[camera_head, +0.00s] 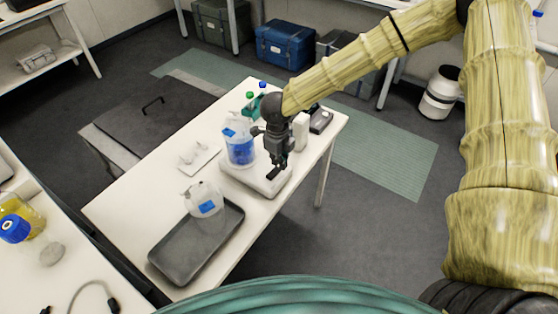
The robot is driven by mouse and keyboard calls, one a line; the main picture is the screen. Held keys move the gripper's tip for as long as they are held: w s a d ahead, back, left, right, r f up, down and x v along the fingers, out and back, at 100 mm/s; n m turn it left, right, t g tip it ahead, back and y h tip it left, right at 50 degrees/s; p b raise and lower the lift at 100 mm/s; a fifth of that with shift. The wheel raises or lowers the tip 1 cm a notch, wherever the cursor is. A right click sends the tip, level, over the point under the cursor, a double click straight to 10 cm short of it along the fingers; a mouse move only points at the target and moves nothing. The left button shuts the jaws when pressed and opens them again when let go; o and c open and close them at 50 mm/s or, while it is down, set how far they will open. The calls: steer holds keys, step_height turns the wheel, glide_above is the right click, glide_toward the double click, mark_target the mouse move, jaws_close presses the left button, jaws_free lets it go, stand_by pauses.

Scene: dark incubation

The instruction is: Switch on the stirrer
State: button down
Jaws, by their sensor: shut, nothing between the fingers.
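The stirrer (239,179) is a white, flat-topped unit on the white table. A clear vessel with blue liquid (240,150) stands on its left part. My gripper (273,176) is shut and empty, pointing down over the front right part of the stirrer. Its fingertips appear close to or at the unit's surface; I cannot tell whether they touch. The gripper hides that part of the stirrer, and no switch can be made out.
A dark tray (168,255) lies at the table's near end, with a clear vessel (204,199) at its far edge. A white pad (198,158) lies left of the stirrer. Green- and blue-capped bottles and a dark device (320,121) stand behind. A bottle of yellow liquid (28,217) stands on the left bench.

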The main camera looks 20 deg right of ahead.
steer(key=shift+r+p, duration=0.35)
steer(key=shift+r, duration=0.25)
steer(key=shift+w+d+r, duration=0.1)
steer(key=shift+w+r, duration=0.05)
step_height(320, 180, up, 9)
steer(key=d+b, duration=0.1)
steer(key=b, duration=0.1)
steer(key=shift+w+r, duration=0.2)
steer(key=shift+w, duration=0.15)
